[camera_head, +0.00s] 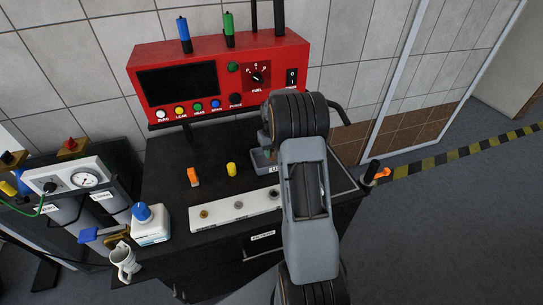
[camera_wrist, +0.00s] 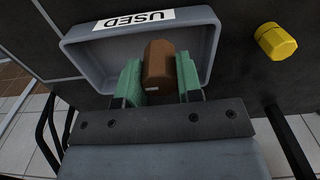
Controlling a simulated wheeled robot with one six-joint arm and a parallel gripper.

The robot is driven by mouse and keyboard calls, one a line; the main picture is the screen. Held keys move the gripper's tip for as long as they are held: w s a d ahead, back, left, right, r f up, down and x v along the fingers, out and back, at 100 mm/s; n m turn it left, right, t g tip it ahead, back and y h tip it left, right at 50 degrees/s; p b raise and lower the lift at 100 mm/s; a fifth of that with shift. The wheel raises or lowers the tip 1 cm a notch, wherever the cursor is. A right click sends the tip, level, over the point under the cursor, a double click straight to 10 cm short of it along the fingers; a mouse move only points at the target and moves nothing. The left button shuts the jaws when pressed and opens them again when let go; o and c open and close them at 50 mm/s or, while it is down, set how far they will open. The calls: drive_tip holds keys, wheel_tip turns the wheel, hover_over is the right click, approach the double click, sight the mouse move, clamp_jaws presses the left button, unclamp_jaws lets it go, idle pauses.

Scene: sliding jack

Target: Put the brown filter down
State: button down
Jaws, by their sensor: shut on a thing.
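The brown filter (camera_wrist: 158,60) is between the green fingers of my gripper (camera_wrist: 160,82) in the wrist view. My gripper is shut on it, with one finger at each side. The filter is over or inside a grey tray (camera_wrist: 98,54) with a label reading USED. I cannot tell whether the filter touches the tray floor. In the head view the tray (camera_head: 260,157) shows only in part beside my arm. My gripper and the brown filter are hidden there behind my arm.
A yellow filter (camera_head: 231,169) and an orange one (camera_head: 193,177) stand on the black bench top left of the tray. A white strip with several fittings (camera_head: 237,208) lies in front. A red control panel (camera_head: 220,75) stands at the back. A mug (camera_head: 124,262) is at the front left.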

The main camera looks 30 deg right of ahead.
sight(272, 158)
drive_tip(key=shift+w+d+f, duration=0.15)
drive_tip(key=shift+w+f, duration=0.4)
drive_tip(key=shift+f, duration=1.6)
drive_tip(key=shift+f, duration=0.15)
drive_tip(key=c, duration=0.8)
unclamp_jaws()
